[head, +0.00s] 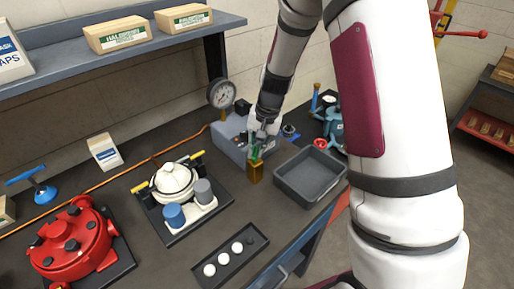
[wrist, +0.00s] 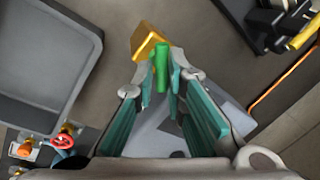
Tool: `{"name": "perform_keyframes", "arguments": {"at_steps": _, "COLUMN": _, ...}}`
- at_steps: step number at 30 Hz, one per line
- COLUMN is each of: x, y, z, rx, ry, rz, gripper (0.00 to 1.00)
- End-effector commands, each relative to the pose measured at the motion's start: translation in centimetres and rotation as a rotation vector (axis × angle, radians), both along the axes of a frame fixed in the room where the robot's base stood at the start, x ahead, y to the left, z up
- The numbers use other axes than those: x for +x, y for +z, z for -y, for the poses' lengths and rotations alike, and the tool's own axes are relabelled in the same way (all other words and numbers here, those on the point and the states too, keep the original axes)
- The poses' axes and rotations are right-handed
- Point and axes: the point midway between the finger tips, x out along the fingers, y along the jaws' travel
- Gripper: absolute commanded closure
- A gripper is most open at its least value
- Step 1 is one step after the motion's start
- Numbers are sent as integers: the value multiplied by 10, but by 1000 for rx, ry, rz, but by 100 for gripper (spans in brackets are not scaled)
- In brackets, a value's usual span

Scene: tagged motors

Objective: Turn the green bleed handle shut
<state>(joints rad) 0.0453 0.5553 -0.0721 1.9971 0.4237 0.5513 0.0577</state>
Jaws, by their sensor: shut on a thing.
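The green bleed handle (wrist: 161,67) stands between my fingertips in the wrist view, next to a brass-yellow block (wrist: 147,40). In the head view the handle (head: 254,153) is a small green piece above the upright brass block (head: 255,173), partly covered by my fingers. My gripper (head: 260,141) comes down from above and is shut on the handle; in the wrist view its teal-padded fingers (wrist: 162,75) lie along both sides of it. The handle's exact angle is hard to tell.
A grey box (head: 228,136) with a round gauge (head: 222,94) stands just behind. An empty grey tray (head: 291,189) is close on the right. A white pump (head: 174,181) on a black plate stands left. Bare bench lies in front of the brass block.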

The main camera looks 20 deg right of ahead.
Motion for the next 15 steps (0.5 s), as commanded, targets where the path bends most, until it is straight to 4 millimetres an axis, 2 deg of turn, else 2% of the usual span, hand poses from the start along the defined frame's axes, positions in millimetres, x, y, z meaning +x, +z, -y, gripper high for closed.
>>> {"name": "perform_keyframes", "arguments": {"at_steps": 1, "x": -1, "y": 1, "z": -4, "rx": 5, "ry": -37, "rz": 0, "gripper": 100}}
{"name": "perform_keyframes", "arguments": {"at_steps": 15, "x": -3, "y": 1, "z": -4, "rx": 4, "ry": -448, "rz": 1, "gripper": 100}}
